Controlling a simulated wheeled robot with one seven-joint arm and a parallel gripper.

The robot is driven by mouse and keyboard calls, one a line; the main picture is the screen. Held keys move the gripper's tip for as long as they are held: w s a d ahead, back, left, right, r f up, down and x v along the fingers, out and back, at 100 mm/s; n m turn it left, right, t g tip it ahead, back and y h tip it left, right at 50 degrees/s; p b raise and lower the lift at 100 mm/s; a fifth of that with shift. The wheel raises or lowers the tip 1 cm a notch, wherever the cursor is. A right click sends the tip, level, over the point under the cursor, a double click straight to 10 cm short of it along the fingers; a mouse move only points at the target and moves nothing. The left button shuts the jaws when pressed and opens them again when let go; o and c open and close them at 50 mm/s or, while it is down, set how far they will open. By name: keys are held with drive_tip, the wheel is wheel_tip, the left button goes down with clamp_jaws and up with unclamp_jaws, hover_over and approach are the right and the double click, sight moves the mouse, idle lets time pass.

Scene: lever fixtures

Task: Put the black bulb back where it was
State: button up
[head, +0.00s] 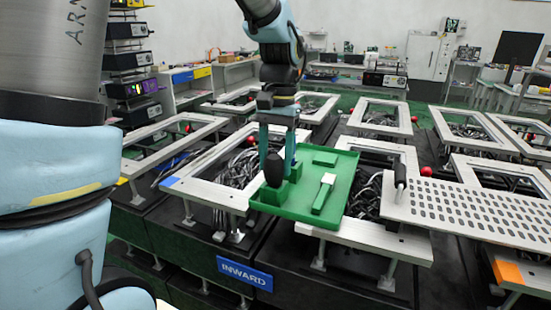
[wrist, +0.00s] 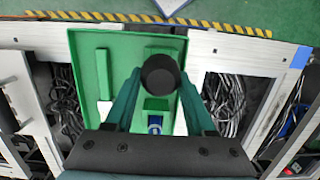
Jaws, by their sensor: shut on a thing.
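The black bulb (head: 274,170) is a dark egg shape, upright, between the fingers of my gripper (head: 280,163). In the wrist view the bulb (wrist: 159,75) shows as a dark round end with a green finger on each side, so my gripper (wrist: 160,90) is shut on it. It is over the left part of a green tray (head: 335,170), by a small green block (head: 271,193). I cannot tell whether its lower end touches the block. The tray also shows in the wrist view (wrist: 95,45).
The tray also carries a flat green block (head: 325,157) and a white-tipped green piece (head: 323,194). It rests on grey metal frames with cables inside. A perforated metal plate (head: 475,209) with a black handle (head: 400,174) lies to the right. A blue "INWARD" sign (head: 245,273) is in front.

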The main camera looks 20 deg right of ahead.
drive_tip(key=shift+f, duration=0.2)
drive_tip(key=o, duration=0.8)
drive_tip(key=shift+o, duration=0.2)
wheel_tip(320, 180, up, 12)
drive_tip(key=w+d+b, duration=0.1)
drive_tip(key=w+a+f+n, duration=0.3)
drive_tip(key=w+a+f, duration=0.1)
drive_tip(key=a+f, duration=0.6)
drive_tip(key=s+a+f+n+t, duration=0.1)
drive_tip(key=a+f, duration=0.3)
drive_tip(key=a, duration=0.4)
drive_tip(key=s+a+f+n+t+h, duration=0.1)
drive_tip(key=s+a+f+n, duration=0.2)
drive_tip(key=a+f, duration=0.2)
drive_tip(key=a, duration=0.3)
drive_tip(key=shift+s+a+t, duration=0.15)
drive_tip(key=shift+a+t, duration=0.25)
